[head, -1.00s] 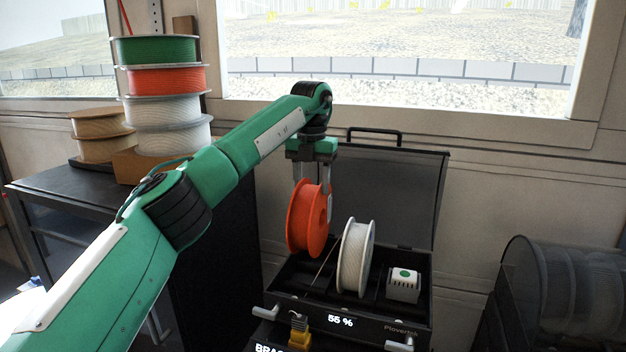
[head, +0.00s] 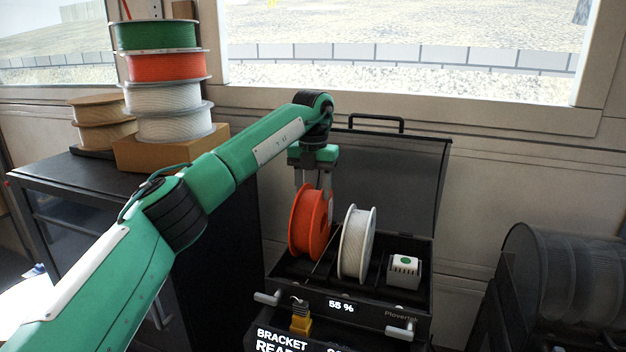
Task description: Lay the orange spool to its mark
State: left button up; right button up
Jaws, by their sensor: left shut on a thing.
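The orange spool (head: 301,230) stands upright on its edge at the left slot of an open black case (head: 362,300). Its lower rim is at or just inside the slot; I cannot tell whether it touches the floor of the case. My left gripper (head: 318,184) is shut on the spool's upper rim from above. No mark for the spool can be made out. My right gripper is not in view.
A white spool (head: 357,243) stands close to the right in the case, then a small white box (head: 404,270). The raised lid (head: 400,185) is behind. A spool stack (head: 166,66) stands left on a dark cabinet (head: 75,185). A dark bin (head: 560,275) is right.

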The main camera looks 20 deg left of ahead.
aim_at(313, 194)
pick_arm(q)
jog(key=shift+f+b, duration=0.75)
jog(key=shift+f, duration=0.65)
jog(key=shift+s+f, duration=0.1)
jog(key=shift+f, duration=0.1)
jog(key=shift+p, duration=0.35)
dwell(0.5)
jog(key=shift+f, duration=0.3)
dwell(0.7)
jog(key=o, duration=1.1)
jog(key=shift+c, duration=0.2)
jog(key=shift+s, duration=0.1)
jog(key=shift+f, duration=0.1)
